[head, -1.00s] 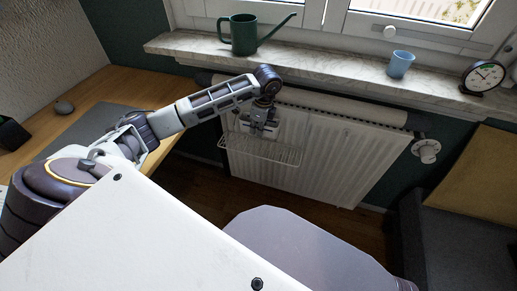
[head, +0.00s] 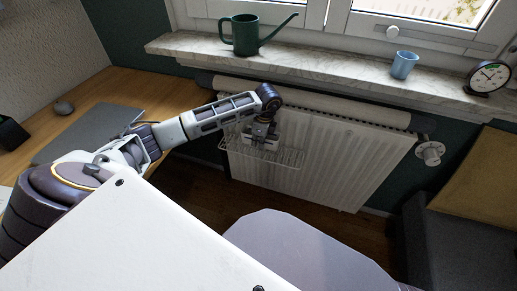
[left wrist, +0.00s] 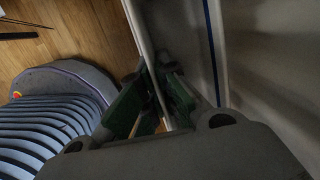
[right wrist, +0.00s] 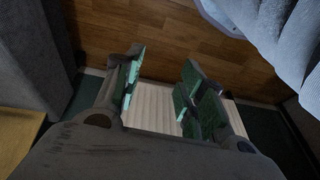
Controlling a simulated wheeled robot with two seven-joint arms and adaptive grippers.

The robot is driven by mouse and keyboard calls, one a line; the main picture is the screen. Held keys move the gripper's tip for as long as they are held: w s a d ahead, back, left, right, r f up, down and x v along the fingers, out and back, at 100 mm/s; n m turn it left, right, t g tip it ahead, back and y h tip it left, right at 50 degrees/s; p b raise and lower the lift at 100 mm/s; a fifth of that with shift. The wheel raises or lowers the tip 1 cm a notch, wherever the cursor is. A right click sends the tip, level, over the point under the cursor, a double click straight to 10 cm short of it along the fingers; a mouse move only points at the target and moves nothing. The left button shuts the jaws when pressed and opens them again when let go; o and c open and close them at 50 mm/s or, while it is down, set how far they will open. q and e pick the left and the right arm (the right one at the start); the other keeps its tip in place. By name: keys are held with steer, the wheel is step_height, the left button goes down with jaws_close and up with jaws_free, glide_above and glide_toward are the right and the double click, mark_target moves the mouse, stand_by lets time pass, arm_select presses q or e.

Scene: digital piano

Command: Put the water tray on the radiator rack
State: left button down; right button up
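The radiator rack (head: 285,158), a thin wire shelf, hangs on the front of the white radiator. My left gripper (head: 262,138) points down just above the rack, close to the radiator. A pale, thin-walled piece, seemingly the water tray (head: 246,139), shows at its fingers. In the left wrist view the left gripper (left wrist: 153,98) has its green pads closed on both sides of a thin pale rim of the tray (left wrist: 138,35). The arm hides much of the tray, so I cannot tell if it touches the rack. My right gripper (right wrist: 160,85) is open and empty.
The radiator (head: 330,160) stands under a marble windowsill (head: 340,70) with a green watering can (head: 245,35), a blue cup (head: 404,64) and a clock (head: 488,77). A wooden desk (head: 90,95) is at left. A dark padded piece (head: 460,220) stands at right.

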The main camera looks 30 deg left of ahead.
steer(key=shift+f, duration=0.1)
arm_select(q)
steer(key=shift+f, duration=0.55)
step_height(320, 180, down, 2)
steer(key=shift+f+b, duration=0.2)
steer(key=shift+b, duration=0.35)
steer(key=shift+f, duration=0.1)
arm_select(e)
steer(key=shift+w+a+r, duration=0.1)
steer(key=shift+r, duration=0.75)
steer(key=shift+f, duration=0.1)
arm_select(q)
steer(key=shift+f, duration=0.1)
steer(key=c, duration=1.6)
jaws_free()
steer(key=shift+c, duration=0.2)
